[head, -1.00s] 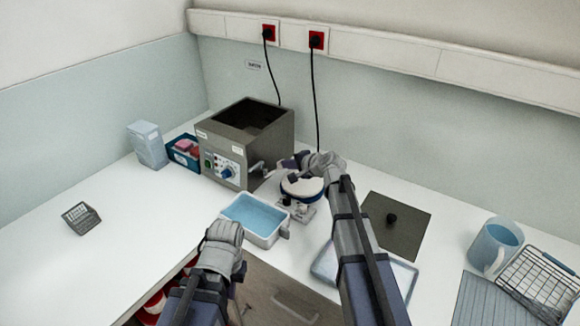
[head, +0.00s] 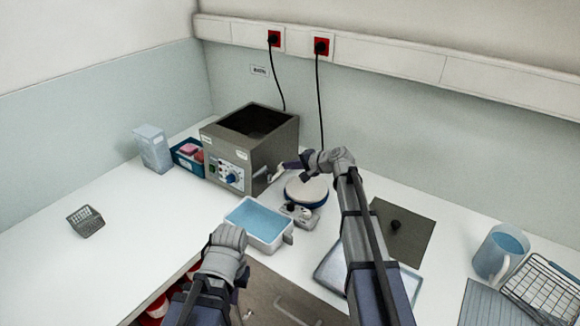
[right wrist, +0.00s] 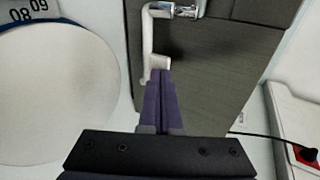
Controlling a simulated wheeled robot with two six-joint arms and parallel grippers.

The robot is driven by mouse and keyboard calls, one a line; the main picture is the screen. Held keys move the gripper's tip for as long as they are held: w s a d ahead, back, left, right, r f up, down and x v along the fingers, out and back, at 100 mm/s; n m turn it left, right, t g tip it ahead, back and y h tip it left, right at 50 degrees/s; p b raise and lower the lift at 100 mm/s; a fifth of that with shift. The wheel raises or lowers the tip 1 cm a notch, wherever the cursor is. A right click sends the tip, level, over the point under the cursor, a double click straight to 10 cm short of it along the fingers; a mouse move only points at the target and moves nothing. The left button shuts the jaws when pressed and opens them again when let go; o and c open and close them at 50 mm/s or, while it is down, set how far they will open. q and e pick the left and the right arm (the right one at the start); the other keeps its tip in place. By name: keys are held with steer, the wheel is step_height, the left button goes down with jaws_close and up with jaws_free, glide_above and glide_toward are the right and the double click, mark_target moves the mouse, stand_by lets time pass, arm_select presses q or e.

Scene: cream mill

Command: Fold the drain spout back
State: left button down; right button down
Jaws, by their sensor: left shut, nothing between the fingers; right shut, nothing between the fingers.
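The drain spout (right wrist: 149,40) is a pale bent pipe with a metal joint, on the side of the grey steel bath (head: 248,150). In the head view the spout (head: 277,173) sticks out from the bath's right side, partly hard to make out. My right gripper (right wrist: 160,74) is shut and empty, its tips right beside the spout's lower end; I cannot tell whether they touch. In the head view the right gripper (head: 286,166) is at the bath's right side. My left gripper (head: 243,276) is low in front of the counter, shut and mostly hidden by its wrist.
A white tub of blue water (head: 289,239) stands in front of the bath. A round-topped device (head: 306,191) stands right of it, below my right gripper. A dark plate with a knob (head: 418,232) and a blue jug (head: 487,258) are further right. The left counter is mostly clear.

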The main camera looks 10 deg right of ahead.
steer(key=shift+s, duration=0.15)
steer(key=shift+s, duration=0.7)
steer(key=p+v, duration=0.3)
steer(key=v, duration=0.4)
steer(key=shift+s+d+r+p, duration=0.15)
steer(key=shift+s+d+p, duration=0.1)
steer(key=shift+p, duration=0.15)
